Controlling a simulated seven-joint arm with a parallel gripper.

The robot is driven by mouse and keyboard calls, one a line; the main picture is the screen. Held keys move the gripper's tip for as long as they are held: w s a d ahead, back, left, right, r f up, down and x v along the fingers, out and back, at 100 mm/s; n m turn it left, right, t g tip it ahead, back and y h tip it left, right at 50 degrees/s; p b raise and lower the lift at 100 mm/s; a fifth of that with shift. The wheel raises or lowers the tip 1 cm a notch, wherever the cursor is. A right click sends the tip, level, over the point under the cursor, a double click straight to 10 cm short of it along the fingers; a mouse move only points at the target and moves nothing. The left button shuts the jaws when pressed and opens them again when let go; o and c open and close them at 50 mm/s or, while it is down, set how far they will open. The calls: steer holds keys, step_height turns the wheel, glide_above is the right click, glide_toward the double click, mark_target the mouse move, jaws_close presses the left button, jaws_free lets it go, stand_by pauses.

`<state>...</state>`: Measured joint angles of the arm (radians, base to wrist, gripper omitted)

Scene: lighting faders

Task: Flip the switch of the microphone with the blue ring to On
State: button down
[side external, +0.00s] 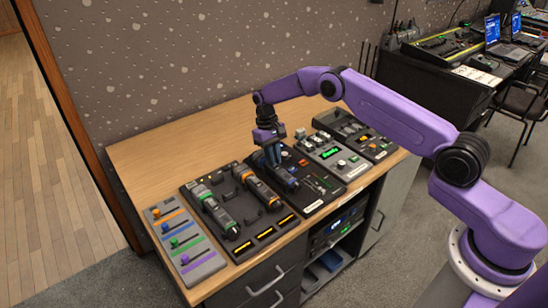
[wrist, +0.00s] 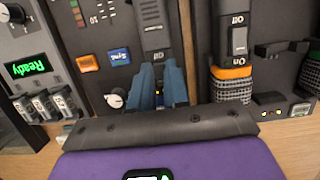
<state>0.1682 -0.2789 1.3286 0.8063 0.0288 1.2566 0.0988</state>
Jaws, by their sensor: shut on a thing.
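My gripper (side external: 272,150) is shut on a dark microphone (side external: 288,180), which it holds over the control panel beside the microphone tray. A blue patch shows near its lower end, where my blue-grey fingers (wrist: 162,85) make the ring hard to tell apart. In the wrist view the microphone's handle (wrist: 152,25) runs up from between the fingers. A lower label is too small to read surely, and I cannot tell the switch position.
The orange-ringed microphone (side external: 258,186) lies in the tray, close on the right in the wrist view (wrist: 231,85). The green-ringed microphone (side external: 218,208) lies farther left. An empty cradle (side external: 246,206) is between them. A fader panel (side external: 185,240) and a Ready display panel (side external: 334,154) flank these.

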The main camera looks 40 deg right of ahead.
steer(key=shift+s, duration=0.1)
steer(key=c, duration=1.1)
jaws_free()
steer(key=v, duration=1.2)
